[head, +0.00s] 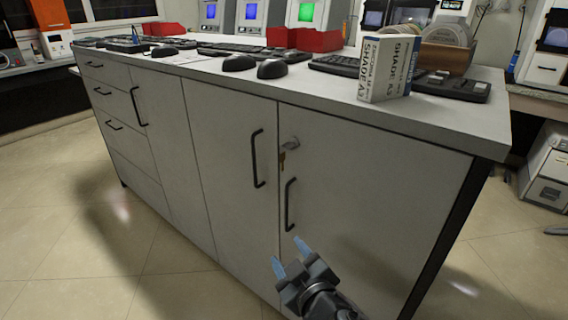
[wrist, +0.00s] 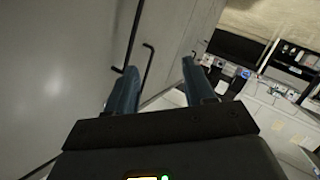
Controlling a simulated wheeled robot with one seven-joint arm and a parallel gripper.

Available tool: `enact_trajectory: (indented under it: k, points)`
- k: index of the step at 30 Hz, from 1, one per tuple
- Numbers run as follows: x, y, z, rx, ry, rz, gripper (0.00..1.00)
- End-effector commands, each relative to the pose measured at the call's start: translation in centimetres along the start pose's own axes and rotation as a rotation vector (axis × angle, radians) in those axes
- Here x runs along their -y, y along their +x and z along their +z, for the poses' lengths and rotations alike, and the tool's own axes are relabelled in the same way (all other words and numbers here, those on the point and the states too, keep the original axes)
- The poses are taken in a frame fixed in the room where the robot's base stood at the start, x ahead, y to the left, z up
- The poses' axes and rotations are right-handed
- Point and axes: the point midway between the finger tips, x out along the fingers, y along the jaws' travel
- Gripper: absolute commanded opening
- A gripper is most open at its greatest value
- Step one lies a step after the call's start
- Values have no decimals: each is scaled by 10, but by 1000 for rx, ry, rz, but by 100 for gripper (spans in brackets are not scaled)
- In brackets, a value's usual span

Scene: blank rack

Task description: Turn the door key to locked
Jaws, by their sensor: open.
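The door key (head: 282,160) hangs in a silvery lock (head: 290,144) near the upper left corner of the right cabinet door (head: 365,200), in the head view. The key is small, and I cannot tell its exact angle. My gripper (head: 288,255) is open and empty, low in front of the cabinet and below the key in the picture, apart from it. In the wrist view my gripper (wrist: 159,66) shows its two blue fingers spread, with the cabinet front beyond. I cannot make out the key or lock there.
Black bar handles stand left (head: 257,158) and right (head: 290,204) of the door seam. The countertop (head: 440,120) holds a shade box (head: 385,70), keyboards, mice (head: 271,69) and red bins (head: 318,40). Drawers (head: 115,125) fill the cabinet's left end. The floor (head: 60,240) in front is clear.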

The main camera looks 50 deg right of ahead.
Motion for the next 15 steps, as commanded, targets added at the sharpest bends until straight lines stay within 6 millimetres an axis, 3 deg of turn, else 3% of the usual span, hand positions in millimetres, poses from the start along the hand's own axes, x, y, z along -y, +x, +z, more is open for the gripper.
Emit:
enact_trajectory:
  k: [1,6,10,15]
  points:
    - [0,19,-7,-3,14,60,53]
    - [-17,61,-40,7,80,278,53]
    - [-31,81,-68,14,160,450,53]
    - [-48,91,-107,20,300,679,53]
